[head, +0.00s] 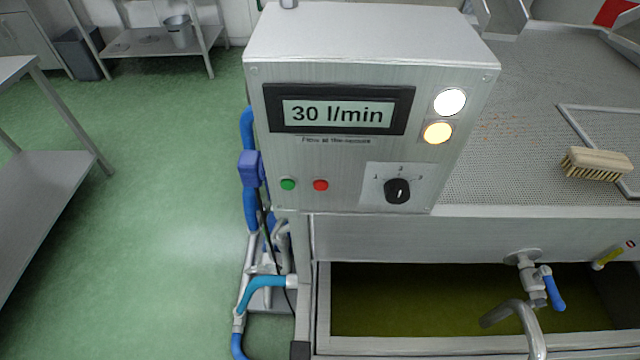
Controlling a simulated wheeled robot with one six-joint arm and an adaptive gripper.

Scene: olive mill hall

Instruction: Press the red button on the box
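The red button (321,185) is a small round button low on the front of a grey metal control box (340,160). A green button (288,184) sits just to its left. A black rotary knob (397,191) on a pale plate is to its right. The display (339,113) above reads "30 l/min". A white lamp (450,102) and an amber lamp (438,132) appear lit at the box's right side. Nothing covers the red button. My gripper is not in the head view.
A perforated metal table with a brush (597,164) lies right of the box. Below is a basin of greenish liquid (420,300) with a blue-handled tap (552,288). Blue hoses (250,205) run down the box's left. Green floor (170,220) is open at left, beside a metal table (50,180).

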